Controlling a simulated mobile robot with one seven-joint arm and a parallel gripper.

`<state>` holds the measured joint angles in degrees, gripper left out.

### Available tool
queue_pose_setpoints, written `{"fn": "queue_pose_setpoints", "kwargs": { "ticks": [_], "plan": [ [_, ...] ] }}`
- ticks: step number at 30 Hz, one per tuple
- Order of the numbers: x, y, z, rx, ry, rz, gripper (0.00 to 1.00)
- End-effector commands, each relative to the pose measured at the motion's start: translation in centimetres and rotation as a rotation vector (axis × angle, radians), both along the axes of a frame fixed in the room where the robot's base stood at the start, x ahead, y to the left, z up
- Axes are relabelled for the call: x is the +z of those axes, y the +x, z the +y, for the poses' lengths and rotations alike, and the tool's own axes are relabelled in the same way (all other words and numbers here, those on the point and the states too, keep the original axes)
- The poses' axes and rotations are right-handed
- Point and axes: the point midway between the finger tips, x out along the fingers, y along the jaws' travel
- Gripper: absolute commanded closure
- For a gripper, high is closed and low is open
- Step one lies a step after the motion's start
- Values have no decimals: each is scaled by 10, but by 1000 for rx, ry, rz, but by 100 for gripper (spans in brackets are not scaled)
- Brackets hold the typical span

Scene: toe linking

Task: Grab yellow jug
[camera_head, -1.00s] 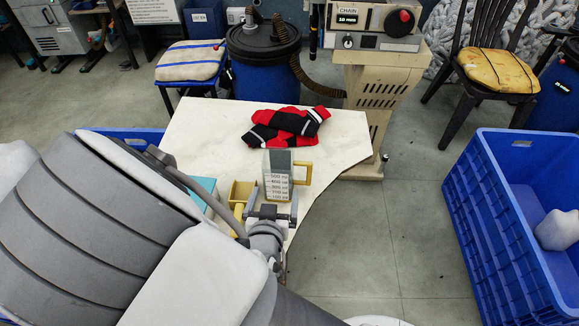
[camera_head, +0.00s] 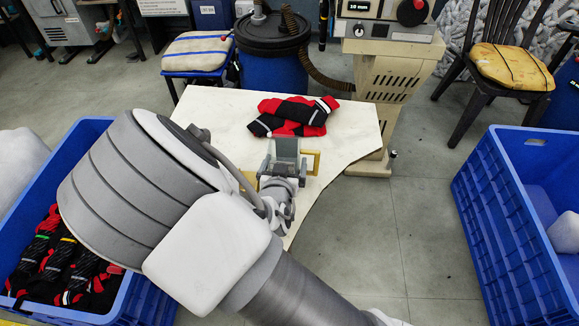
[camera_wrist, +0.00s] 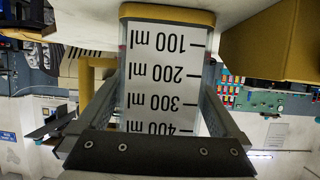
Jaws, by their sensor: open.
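The yellow jug (camera_head: 313,156) stands on the white table, mostly hidden behind my gripper in the head view; its yellow handle sticks out to the right. In the wrist view the jug (camera_wrist: 165,75) appears upside down and close, a pale measuring body with ml marks and a yellow base, its handle (camera_wrist: 88,78) on the left. My gripper (camera_head: 283,162) is open, and its fingers (camera_wrist: 160,90) lie on either side of the jug's body. Whether they touch it I cannot tell.
Red and black socks (camera_head: 293,116) lie on the white table (camera_head: 215,108) behind the jug. A yellow-brown block (camera_wrist: 270,45) is close beside the jug in the wrist view. Blue crates stand left (camera_head: 85,130) and right (camera_head: 490,190). A beige machine (camera_head: 390,80) stands behind the table.

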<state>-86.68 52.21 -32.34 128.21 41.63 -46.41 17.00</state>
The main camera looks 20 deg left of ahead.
Motion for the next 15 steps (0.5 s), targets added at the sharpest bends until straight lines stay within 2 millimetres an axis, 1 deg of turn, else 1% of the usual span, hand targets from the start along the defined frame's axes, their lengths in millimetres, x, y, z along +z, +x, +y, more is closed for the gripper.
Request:
{"fn": "queue_pose_setpoints", "kwargs": {
  "ticks": [2, 3, 5, 6, 8, 9, 13, 15],
  "plan": [
    [0, 0, 0, 0, 0, 0, 0],
    [0, 0, 0, 0, 0, 0, 7],
    [0, 0, 0, 0, 0, 0, 18],
    [0, 0, 0, 0, 0, 0, 25],
    [0, 0, 0, 0, 0, 0, 36],
    [0, 0, 0, 0, 0, 0, 43],
    [0, -1, 0, 0, 1, 0, 67],
    [1, 0, 0, 0, 1, -1, 68]
  ]
}}
